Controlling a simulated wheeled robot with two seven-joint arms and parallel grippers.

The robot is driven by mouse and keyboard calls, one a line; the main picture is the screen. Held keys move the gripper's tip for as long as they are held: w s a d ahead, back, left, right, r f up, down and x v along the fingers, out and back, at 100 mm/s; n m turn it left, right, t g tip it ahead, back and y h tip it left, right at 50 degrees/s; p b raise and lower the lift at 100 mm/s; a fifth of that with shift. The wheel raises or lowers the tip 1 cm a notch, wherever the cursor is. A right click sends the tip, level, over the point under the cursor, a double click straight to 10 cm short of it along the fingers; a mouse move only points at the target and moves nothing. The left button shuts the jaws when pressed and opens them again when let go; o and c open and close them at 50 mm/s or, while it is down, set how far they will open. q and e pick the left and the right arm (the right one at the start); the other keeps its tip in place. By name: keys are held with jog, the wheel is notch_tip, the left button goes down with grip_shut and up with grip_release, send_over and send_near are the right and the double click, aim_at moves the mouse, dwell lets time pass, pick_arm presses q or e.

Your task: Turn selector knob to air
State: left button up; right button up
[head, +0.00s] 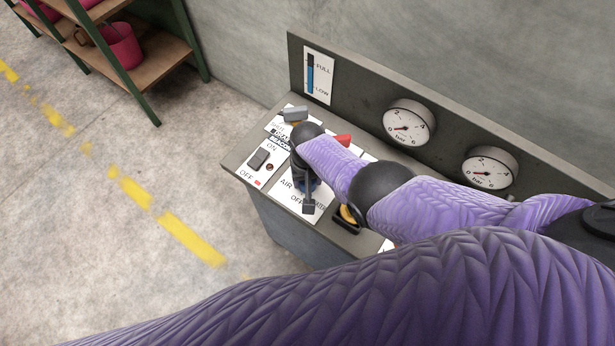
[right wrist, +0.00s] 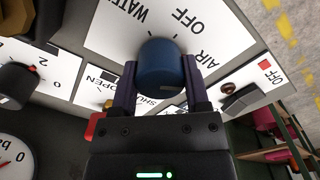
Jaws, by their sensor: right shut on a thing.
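The selector knob (right wrist: 160,66) is a round blue knob on a white plate (right wrist: 108,45) marked WATER, OFF and AIR, seen in the right wrist view. My right gripper (right wrist: 160,88) is shut on it, one dark finger on each side. I cannot make out a pointer on the knob, so its setting is unclear. My left gripper is not in view.
A rocker switch (head: 259,159) marked ON and OFF sits left of the plate. A red handle (head: 343,140) and a yellow-topped control (head: 347,215) are close by. Two gauges (head: 408,122) (head: 489,167) are on the back panel. Shelves (head: 150,60) stand far left; the floor between is clear.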

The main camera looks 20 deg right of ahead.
jog(key=o, duration=1.3)
notch_tip(320, 180, up, 10)
jog(key=p, duration=0.8)
